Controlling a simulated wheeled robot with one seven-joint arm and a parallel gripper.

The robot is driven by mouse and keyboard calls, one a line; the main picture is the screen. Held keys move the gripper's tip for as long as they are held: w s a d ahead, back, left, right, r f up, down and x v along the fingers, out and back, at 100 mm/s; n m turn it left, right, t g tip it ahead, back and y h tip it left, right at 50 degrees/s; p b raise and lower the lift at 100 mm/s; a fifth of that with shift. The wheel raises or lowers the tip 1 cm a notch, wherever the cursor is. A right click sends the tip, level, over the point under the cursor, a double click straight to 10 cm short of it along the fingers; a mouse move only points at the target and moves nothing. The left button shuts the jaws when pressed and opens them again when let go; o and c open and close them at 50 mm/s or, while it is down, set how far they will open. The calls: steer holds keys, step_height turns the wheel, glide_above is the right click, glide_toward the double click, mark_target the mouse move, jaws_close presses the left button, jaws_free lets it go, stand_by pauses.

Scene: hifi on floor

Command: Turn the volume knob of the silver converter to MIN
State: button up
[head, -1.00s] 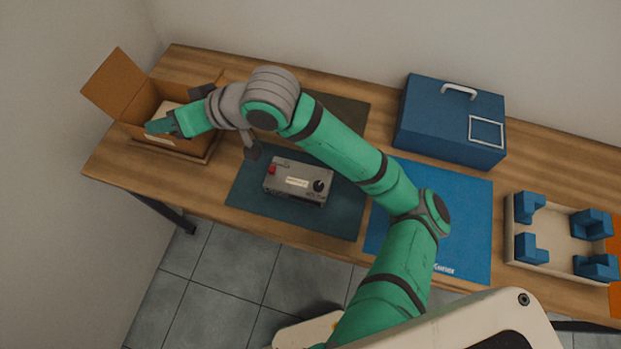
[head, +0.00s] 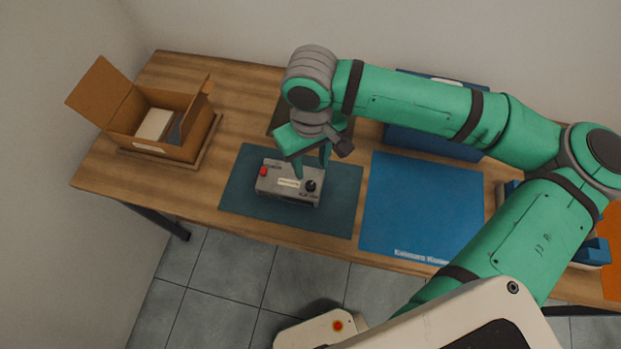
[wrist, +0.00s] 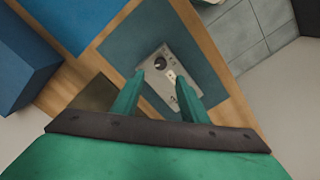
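The silver converter (head: 274,190) lies on the dark teal mat (head: 236,186), with a red button at its left and a black volume knob (head: 310,186) at its right. In the wrist view the converter (wrist: 185,72) lies beyond the fingertips, with the knob (wrist: 160,62) at its upper left end. The knob's pointer is too small to read. My gripper (head: 312,170) points down above the converter, a little behind the knob. In the wrist view my gripper (wrist: 160,85) has its two green fingers spread apart with nothing between them.
An open cardboard box (head: 190,138) holding a white item stands at the table's left end. A blue mat (head: 420,210) lies right of the converter. A blue case (head: 400,143) and a tray with blue blocks are partly hidden behind my arm.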

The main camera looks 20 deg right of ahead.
mark_target(311, 184)
step_height(311, 184, down, 9)
steer(key=shift+f, duration=0.2)
stand_by(0.3)
jaws_close()
